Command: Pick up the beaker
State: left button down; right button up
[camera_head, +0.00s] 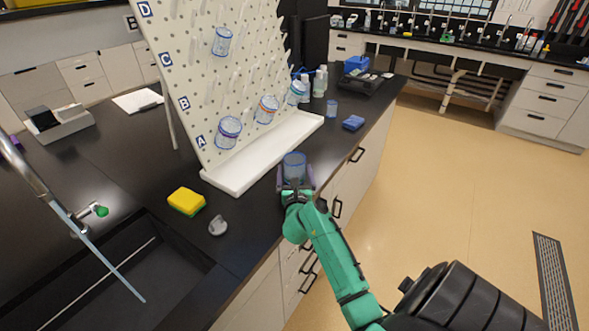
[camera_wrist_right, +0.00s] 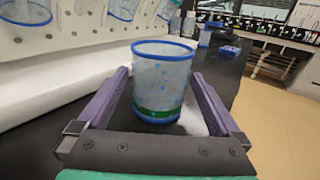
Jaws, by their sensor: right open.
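A clear beaker (camera_head: 294,167) with a blue rim stands upright on the black counter, near its front edge, in front of the white drip tray. It also shows in the right wrist view (camera_wrist_right: 163,80), with a green band near its base. My right gripper (camera_head: 295,180) is open at the beaker. In the right wrist view its two purple fingers (camera_wrist_right: 160,100) lie on either side of the beaker, with a visible gap on each side. My left gripper is not in view.
A pegboard (camera_head: 205,70) holding several beakers stands behind the white tray (camera_head: 235,182). A yellow sponge (camera_head: 186,201) and a small grey object (camera_head: 218,225) lie to the left, near the sink. A blue block (camera_head: 353,123) and a small beaker (camera_head: 332,107) stand further right.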

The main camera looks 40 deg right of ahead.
jog(key=shift+x, duration=0.75)
jog(key=c, duration=1.3)
notch_tip(320, 180, up, 20)
jog(key=p, duration=0.3)
jog(key=o, duration=0.6)
jog(key=c, duration=0.5)
